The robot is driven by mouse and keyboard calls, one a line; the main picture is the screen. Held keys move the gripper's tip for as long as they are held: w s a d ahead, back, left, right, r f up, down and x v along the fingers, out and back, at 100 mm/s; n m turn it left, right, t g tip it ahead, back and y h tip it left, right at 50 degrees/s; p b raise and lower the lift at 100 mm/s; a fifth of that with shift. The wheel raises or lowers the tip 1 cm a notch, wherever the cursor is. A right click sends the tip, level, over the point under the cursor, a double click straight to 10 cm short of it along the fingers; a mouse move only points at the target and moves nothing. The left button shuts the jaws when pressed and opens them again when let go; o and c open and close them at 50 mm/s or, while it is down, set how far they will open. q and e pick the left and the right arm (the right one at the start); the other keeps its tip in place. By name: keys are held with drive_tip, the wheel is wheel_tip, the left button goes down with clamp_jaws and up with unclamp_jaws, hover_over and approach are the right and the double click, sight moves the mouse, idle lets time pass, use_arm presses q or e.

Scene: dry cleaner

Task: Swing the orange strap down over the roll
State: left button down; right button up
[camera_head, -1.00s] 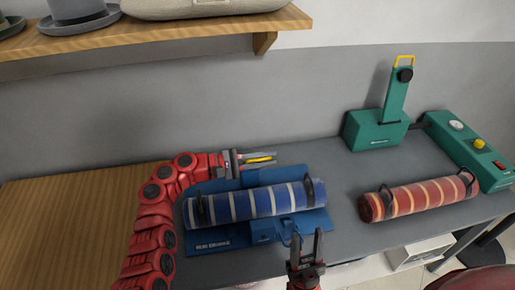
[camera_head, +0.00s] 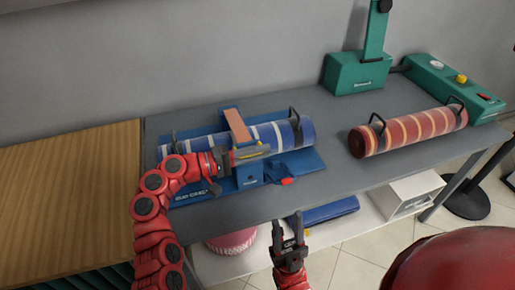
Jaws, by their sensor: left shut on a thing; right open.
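The blue striped roll (camera_head: 203,143) lies in a blue cradle (camera_head: 306,162) on the grey table. The orange strap (camera_head: 237,126) runs from behind the roll forward over its top. My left gripper (camera_head: 252,153) is at the roll's front side, shut on the yellow end piece of the strap, most of which the fingers hide. A blue block (camera_head: 249,175) stands on the cradle's front just below it. A small red part (camera_head: 287,181) sits to the right of this block. My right gripper (camera_head: 289,236) is open and empty, in front of the table edge.
A red striped roll (camera_head: 408,131) lies on the table to the right. A green stand (camera_head: 357,75) and a green control box (camera_head: 452,88) are behind it. A wooden counter (camera_head: 70,195) adjoins at left. A white box (camera_head: 405,194) is below the table.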

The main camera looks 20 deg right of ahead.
use_arm(q)
drive_tip(key=shift+f+b, duration=0.3)
drive_tip(key=shift+f, duration=0.4)
drive_tip(key=c, duration=0.9)
unclamp_jaws()
drive_tip(key=shift+a, duration=0.1)
drive_tip(key=a+b, duration=0.1)
drive_tip(key=a, duration=1.6)
drive_tip(key=shift+a+b, duration=0.15)
drive_tip(key=shift+b, duration=0.2)
